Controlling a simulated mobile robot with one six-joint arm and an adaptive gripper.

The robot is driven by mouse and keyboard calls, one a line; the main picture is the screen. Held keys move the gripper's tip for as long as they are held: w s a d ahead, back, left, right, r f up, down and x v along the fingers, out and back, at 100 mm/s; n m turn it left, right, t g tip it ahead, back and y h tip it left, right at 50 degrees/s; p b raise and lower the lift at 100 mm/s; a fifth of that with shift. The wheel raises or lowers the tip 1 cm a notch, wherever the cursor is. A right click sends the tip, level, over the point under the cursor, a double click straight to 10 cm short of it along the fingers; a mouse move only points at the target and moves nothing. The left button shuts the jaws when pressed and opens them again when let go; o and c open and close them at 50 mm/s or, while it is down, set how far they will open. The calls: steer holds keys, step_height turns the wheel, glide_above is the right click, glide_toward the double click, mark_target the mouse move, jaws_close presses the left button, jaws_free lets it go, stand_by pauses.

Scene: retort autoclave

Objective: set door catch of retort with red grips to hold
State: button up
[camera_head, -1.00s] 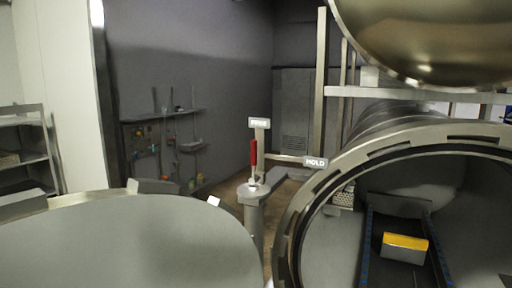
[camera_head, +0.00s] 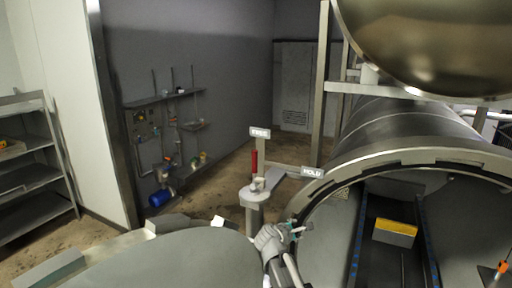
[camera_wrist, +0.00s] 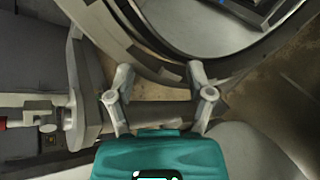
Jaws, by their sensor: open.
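The door catch is a post (camera_head: 252,212) with a lever whose red grip (camera_head: 254,161) points up beside the FREE sign (camera_head: 260,132). The HOLD sign (camera_head: 312,172) is on a side arm to the right, nearer the retort mouth. In the wrist view the catch's grey fitting (camera_wrist: 60,110) is at the left, with a little of the red grip (camera_wrist: 3,123) at the edge. My gripper (camera_head: 301,229) is open and empty, right of and below the post in the head view, apart from the lever. Its two fingers (camera_wrist: 160,76) spread in the wrist view.
The open retort's ring (camera_head: 335,180) is close to the right of my gripper. A large round door (camera_head: 170,262) fills the lower left. Inside the retort a yellow-topped box (camera_head: 395,232) sits on a track. A wall panel with pipes (camera_head: 165,140) and shelves (camera_head: 30,150) stand left.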

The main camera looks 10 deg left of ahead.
steer(key=w+a+r+n+t+y+p, duration=0.1)
steer(key=w+a+r+n+t+p, duration=0.35)
steer(key=a+r+n, duration=0.4)
steer(key=n+t+y+p, duration=0.2)
steer(key=n+y+p, duration=0.1)
steer(key=n+p, duration=0.25)
glide_toward(254, 159)
steer(key=s+b, duration=0.1)
steer(key=s, duration=0.2)
steer(key=shift+w+a+f+n, duration=0.2)
steer(key=shift+a+n, duration=0.05)
steer(key=shift+n, duration=0.15)
steer(key=shift+w, duration=0.1)
steer(key=w, duration=0.4)
steer(key=w+d, duration=0.1)
steer(key=w, duration=0.4)
steer(key=w+d, duration=0.1)
steer(key=w, duration=0.3)
steer(key=shift+w+d, duration=0.1)
steer(key=shift+w, duration=0.15)
